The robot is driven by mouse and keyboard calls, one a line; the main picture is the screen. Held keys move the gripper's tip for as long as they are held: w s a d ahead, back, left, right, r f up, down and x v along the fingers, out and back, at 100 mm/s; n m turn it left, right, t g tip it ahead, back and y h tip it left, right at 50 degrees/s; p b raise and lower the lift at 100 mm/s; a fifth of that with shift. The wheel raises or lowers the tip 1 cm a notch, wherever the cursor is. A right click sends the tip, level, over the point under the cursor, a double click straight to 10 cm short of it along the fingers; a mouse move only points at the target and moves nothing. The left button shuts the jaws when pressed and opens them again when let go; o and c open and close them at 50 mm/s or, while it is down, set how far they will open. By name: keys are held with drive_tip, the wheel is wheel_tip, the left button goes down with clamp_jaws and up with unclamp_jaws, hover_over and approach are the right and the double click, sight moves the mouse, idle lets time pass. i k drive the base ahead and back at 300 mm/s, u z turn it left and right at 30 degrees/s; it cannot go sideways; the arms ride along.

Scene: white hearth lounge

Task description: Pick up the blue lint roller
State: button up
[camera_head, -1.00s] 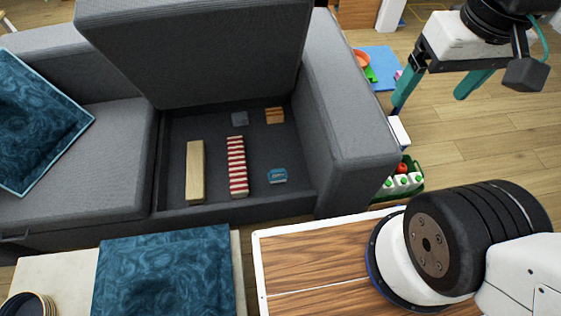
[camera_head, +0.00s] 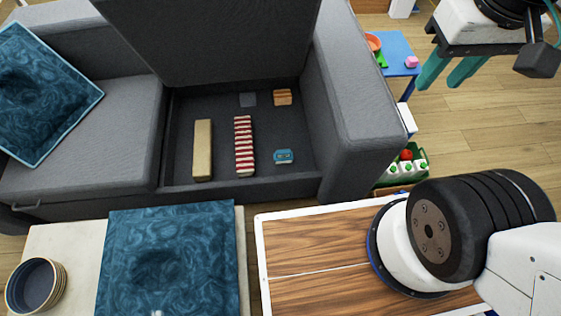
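A small blue object (camera_head: 284,157) lies on the dark floor of the open storage box under the sofa seat, at its front right. It may be the lint roller, but it is too small to tell. My gripper (camera_head: 441,86) hangs at the upper right, over the wood floor, well to the right of the sofa. Its two teal fingers are apart with nothing between them. It is far from the blue object.
In the sofa box (camera_head: 262,189) lie a tan block (camera_head: 202,150), a red-striped bar (camera_head: 244,146) and smaller blocks. The raised seat stands behind. A wood-topped table (camera_head: 310,245), blue cushion (camera_head: 168,260) and stacked bowls (camera_head: 36,287) are in front. A green crate (camera_head: 421,157) stands right of the sofa.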

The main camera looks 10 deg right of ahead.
sight(285, 155)
drive_tip(key=k, duration=0.95)
drive_tip(key=z, duration=0.95)
drive_tip(key=i, duration=0.85)
drive_tip(key=u, duration=1.55)
drive_tip(key=i, duration=0.5)
drive_tip(key=z, duration=0.05)
